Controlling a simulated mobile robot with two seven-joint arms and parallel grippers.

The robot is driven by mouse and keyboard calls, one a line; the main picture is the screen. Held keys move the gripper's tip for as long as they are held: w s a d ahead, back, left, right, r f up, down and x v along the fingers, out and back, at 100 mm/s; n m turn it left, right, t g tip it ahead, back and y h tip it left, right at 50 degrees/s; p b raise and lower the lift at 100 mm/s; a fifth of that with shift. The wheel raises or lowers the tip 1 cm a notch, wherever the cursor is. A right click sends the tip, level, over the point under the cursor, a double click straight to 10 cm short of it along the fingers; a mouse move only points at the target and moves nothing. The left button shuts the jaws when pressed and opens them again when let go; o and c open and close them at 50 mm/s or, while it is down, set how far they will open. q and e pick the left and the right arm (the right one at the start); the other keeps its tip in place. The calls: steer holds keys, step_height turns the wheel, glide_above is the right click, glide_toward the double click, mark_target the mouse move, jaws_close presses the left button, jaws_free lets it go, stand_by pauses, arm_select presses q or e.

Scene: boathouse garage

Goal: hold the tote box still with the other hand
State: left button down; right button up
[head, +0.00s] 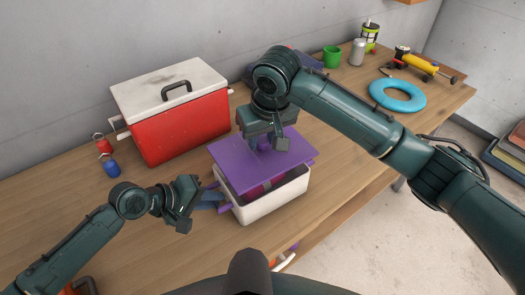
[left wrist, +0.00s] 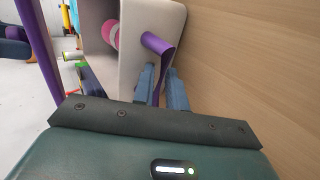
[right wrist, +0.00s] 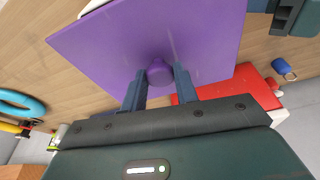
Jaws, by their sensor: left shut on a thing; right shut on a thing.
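The white tote box (head: 275,207) stands on the bench, with purple handles on its sides. My left gripper (head: 220,197) is shut on the tote box's left handle; the purple handle (left wrist: 158,44) shows between its fingers in the left wrist view. My right gripper (head: 263,144) is shut on the round knob (right wrist: 158,73) of the purple lid (head: 240,170). The lid is held above the box, apart from its front rim, so part of the inside shows. A pink roll-like thing (left wrist: 111,34) is inside; the lid hides much of the contents in the head view.
A red cooler (head: 185,128) with a white top stands behind the box to the left. Small red (head: 104,145) and blue (head: 112,169) padlock-like things lie beside it. A blue ring (head: 397,95), green mug (head: 332,57) and can (head: 357,52) stand at the back right.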

mark_target(262, 141)
arm_select(q)
steer(key=shift+s+f, duration=0.2)
steer(key=shift+f, duration=0.15)
arm_select(e)
steer(key=shift+r, duration=3.7)
arm_select(q)
steer(key=c, duration=1.3)
jaws_free()
steer(key=shift+w+r, duration=0.15)
steer(key=shift+c, duration=0.2)
steer(key=shift+r, duration=0.1)
